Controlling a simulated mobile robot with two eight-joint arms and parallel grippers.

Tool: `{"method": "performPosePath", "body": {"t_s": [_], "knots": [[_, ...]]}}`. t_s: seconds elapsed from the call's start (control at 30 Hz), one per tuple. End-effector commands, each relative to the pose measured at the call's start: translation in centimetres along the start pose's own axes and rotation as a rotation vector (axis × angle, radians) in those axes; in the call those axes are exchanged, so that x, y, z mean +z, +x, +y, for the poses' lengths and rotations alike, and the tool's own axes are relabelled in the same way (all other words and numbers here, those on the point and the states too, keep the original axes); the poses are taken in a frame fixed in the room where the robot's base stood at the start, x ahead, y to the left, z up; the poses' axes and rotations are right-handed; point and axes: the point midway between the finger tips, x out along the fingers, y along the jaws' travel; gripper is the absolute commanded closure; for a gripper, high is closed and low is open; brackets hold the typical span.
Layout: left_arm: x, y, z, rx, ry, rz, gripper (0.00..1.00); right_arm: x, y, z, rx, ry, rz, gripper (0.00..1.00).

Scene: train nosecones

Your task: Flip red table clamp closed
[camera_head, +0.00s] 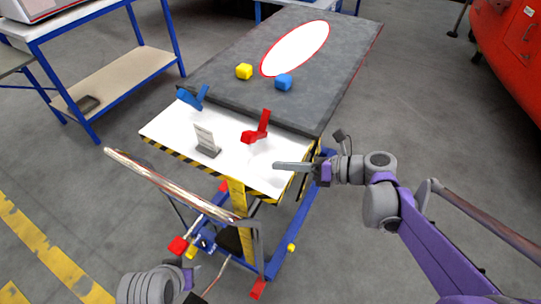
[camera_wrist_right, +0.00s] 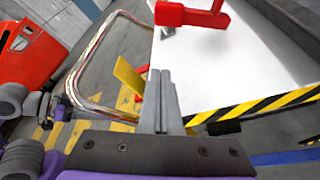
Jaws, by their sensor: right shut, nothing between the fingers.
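The red table clamp (camera_head: 263,124) stands on the white front surface of the table (camera_head: 170,130), near the edge of the dark top. Its handle points up in the head view. The red clamp also shows at the top of the right wrist view (camera_wrist_right: 185,15). My right gripper (camera_head: 276,166) is shut and empty, in front of the clamp and to its right, apart from it. Its closed fingers (camera_wrist_right: 160,72) point toward the white surface. My left gripper (camera_head: 192,277) is low at the bottom left, only partly visible, and its fingers are unclear.
A metal push handle (camera_head: 170,182) runs along the front.

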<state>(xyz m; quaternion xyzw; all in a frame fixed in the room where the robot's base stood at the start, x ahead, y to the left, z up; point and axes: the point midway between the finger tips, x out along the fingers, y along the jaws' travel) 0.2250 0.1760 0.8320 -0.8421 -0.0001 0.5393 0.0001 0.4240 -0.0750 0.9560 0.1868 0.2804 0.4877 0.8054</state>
Motion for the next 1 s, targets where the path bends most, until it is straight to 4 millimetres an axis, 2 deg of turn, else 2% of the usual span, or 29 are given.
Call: {"method": "performPosePath", "body": {"t_s": [0.47,0.53,0.7,1.0], "knots": [[0.2,0.3,0.0,0.0,0.0,-0.001,0.5,-0.1,9.6,0.1,0.003,-0.002,0.003,1.0],[0.0,0.0,0.0,0.0,0.0,0.0,0.5,1.5,8.6,0.0,-0.003,-0.001,0.0,1.0],[-0.2,-0.3,0.0,0.0,0.0,0.001,0.5,3.2,8.0,0.0,-0.001,-0.001,0.001,1.0],[-0.2,-0.3,0.0,0.0,0.0,0.001,0.5,3.8,7.8,0.0,0.0,-0.001,0.001,1.0]]}}
